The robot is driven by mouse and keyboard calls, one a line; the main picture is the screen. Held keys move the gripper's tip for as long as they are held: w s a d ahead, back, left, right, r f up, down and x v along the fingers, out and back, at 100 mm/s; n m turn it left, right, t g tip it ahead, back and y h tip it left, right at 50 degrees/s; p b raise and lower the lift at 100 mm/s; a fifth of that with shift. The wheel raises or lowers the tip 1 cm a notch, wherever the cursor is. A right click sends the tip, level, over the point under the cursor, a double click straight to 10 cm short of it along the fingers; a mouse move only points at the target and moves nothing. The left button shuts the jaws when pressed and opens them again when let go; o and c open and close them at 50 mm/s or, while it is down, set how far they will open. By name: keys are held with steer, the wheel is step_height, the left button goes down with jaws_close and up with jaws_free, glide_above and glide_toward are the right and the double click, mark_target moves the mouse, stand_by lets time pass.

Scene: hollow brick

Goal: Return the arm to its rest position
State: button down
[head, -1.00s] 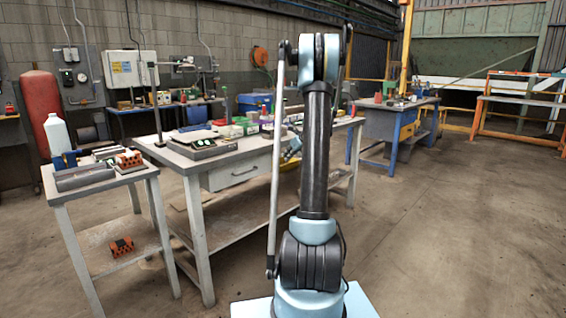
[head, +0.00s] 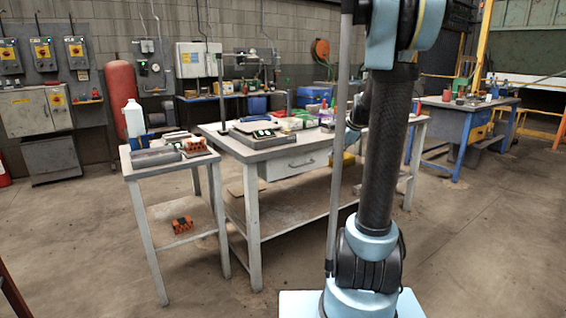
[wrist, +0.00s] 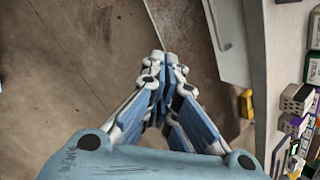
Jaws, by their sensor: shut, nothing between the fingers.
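My arm stands upright in the right half of the head view, in front of the long workbench (head: 215,133). My gripper (wrist: 160,60) shows in the wrist view with its fingertips together and nothing between them. It points down over bare floor and the bench's edge. In the head view the gripper is mostly hidden behind my arm. An orange hollow brick (head: 182,224) lies on the lower shelf of the small side table (head: 143,171). Another orange brick (head: 196,147) lies on that table's top.
The workbench holds a scale (head: 256,135) and several small items. A blue workbench (head: 455,125) stands at the back right. The floor (head: 480,250) at right is clear.

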steer(key=s+f+n+g+h, duration=0.1)
steer(key=s+f+n, duration=0.3)
steer(key=s, duration=0.8)
steer(key=s+a+f+n+g+h, duration=0.1)
steer(key=s+f+n, duration=0.3)
steer(key=s+n, duration=0.4)
steer(key=s+a+f+n+h, duration=0.1)
steer(key=s+f+n, duration=0.3)
steer(key=s, duration=1.3)
steer(key=n, duration=0.2)
steer(key=shift+a+n+g+h, duration=0.25)
steer(key=shift+n+g+h, duration=0.05)
steer(key=shift+g+h, duration=0.1)
